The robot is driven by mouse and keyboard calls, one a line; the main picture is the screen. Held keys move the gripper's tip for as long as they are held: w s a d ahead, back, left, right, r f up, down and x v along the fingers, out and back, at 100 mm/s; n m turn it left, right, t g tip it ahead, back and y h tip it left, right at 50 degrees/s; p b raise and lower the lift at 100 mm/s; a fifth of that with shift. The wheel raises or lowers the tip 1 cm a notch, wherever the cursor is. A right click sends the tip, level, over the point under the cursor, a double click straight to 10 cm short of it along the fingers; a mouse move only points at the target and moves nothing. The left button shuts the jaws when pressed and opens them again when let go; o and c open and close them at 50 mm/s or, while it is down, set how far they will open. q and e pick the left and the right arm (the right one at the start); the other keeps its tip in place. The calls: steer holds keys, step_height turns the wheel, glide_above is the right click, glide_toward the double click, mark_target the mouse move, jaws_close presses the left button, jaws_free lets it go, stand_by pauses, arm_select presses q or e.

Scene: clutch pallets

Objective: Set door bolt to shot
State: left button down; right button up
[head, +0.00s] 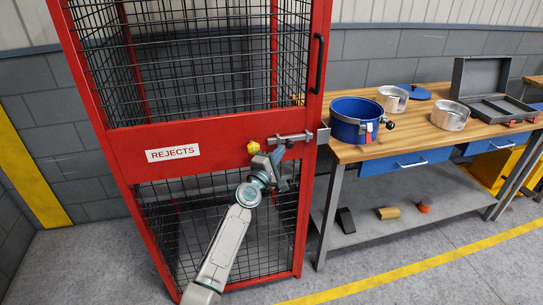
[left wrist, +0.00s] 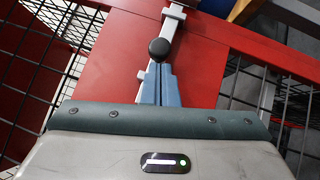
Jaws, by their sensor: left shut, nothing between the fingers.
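The red mesh cage door carries a metal door bolt (head: 293,137) on its red middle panel, right of the REJECTS label (head: 172,153). The bolt bar also shows in the left wrist view (left wrist: 170,28), running away from me, with a round black knob (left wrist: 158,49) on it. A grey plate (head: 323,136) sits at the right frame edge; I cannot tell whether the bar's end is inside it. My left gripper (head: 276,157) is just below the bolt. Its fingers (left wrist: 158,82) are shut and empty, tips at the knob; contact is unclear. My right gripper is not in view.
A wooden workbench (head: 402,143) stands close on the right, with a blue pot (head: 352,122) near the cage. Grey floor in front is clear.

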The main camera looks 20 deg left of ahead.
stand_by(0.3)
arm_select(q)
steer(key=w+d, duration=0.1)
steer(key=w+d+b, duration=0.1)
steer(key=d, duration=0.1)
steer(key=shift+w+d, duration=0.25)
